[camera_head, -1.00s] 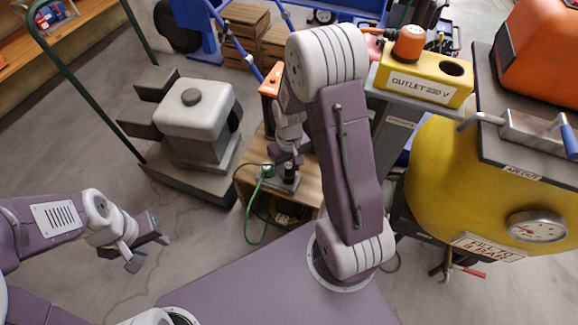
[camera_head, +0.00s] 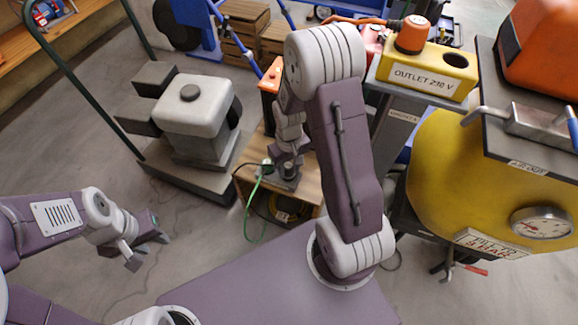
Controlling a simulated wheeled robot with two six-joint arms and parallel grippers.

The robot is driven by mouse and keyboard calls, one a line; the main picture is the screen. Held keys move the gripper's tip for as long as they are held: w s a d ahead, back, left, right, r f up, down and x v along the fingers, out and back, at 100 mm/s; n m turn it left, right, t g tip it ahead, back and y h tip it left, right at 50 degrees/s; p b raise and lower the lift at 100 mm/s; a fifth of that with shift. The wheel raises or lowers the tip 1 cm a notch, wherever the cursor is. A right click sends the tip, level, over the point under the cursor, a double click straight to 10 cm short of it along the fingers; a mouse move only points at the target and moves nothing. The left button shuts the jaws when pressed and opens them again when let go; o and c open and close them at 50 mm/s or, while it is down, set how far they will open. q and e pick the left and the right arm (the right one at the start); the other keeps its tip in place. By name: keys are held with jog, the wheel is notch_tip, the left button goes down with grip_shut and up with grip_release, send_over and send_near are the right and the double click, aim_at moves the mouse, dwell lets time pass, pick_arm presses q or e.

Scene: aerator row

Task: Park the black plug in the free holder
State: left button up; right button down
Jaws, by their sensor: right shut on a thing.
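My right gripper (camera_head: 284,168) points down over a wooden crate (camera_head: 306,192), at a grey plate (camera_head: 287,184) on its top. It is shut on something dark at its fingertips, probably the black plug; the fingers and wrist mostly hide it. A green cable (camera_head: 254,200) rises to a plug (camera_head: 266,168) just left of that gripper. I cannot make out the free holder under the gripper, nor whether the held thing touches it. My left gripper (camera_head: 147,251) is open and empty above the floor at the lower left.
A yellow outlet box (camera_head: 430,77) with an orange plug (camera_head: 411,35) and an open socket stands at the upper right. A yellow tank (camera_head: 460,180) with a gauge is at right. A grey machine (camera_head: 193,112) stands left of the crate.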

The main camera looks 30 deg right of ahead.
jog(key=shift+f+b, duration=0.75)
jog(key=shift+f, duration=0.55)
jog(key=c, duration=0.8)
grip_release()
jog(key=shift+r, duration=0.1)
notch_tip(320, 180, up, 8)
jog(key=p, duration=0.5)
jog(key=shift+r, duration=0.5)
jog(key=shift+a, duration=0.1)
